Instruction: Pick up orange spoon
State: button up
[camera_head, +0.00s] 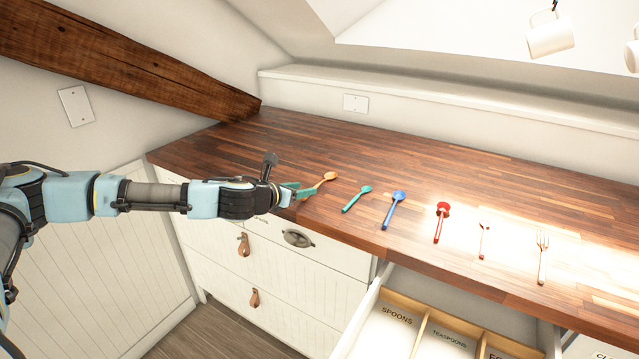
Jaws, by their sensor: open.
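The orange spoon (328,178) lies on the wooden countertop (400,165), near its front edge, first from the left in the row of utensils. Its bowl points to the back right. My gripper (303,191) is at the near end of its handle, coming in from the left. The gripper is open. The lower part of the handle is partly hidden by the gripper, and I cannot tell whether the fingers touch it.
Right of it lie a teal spoon (357,198), a blue spoon (393,208), a red utensil (440,221), a small red spoon (483,239) and a fork (542,256). Below, an open drawer (372,318) has labelled compartments. White mugs (550,37) hang above. The counter's back is clear.

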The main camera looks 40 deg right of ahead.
aim_at(315, 187)
jog(key=p+x, duration=0.2)
jog(key=x, duration=0.2)
jog(key=shift+s+d+r+p, duration=0.1)
jog(key=shift+d+p, duration=0.1)
jog(key=shift+p, duration=0.15)
jog(key=shift+d+f, duration=0.2)
jog(key=shift+d, duration=0.1)
grip_shut()
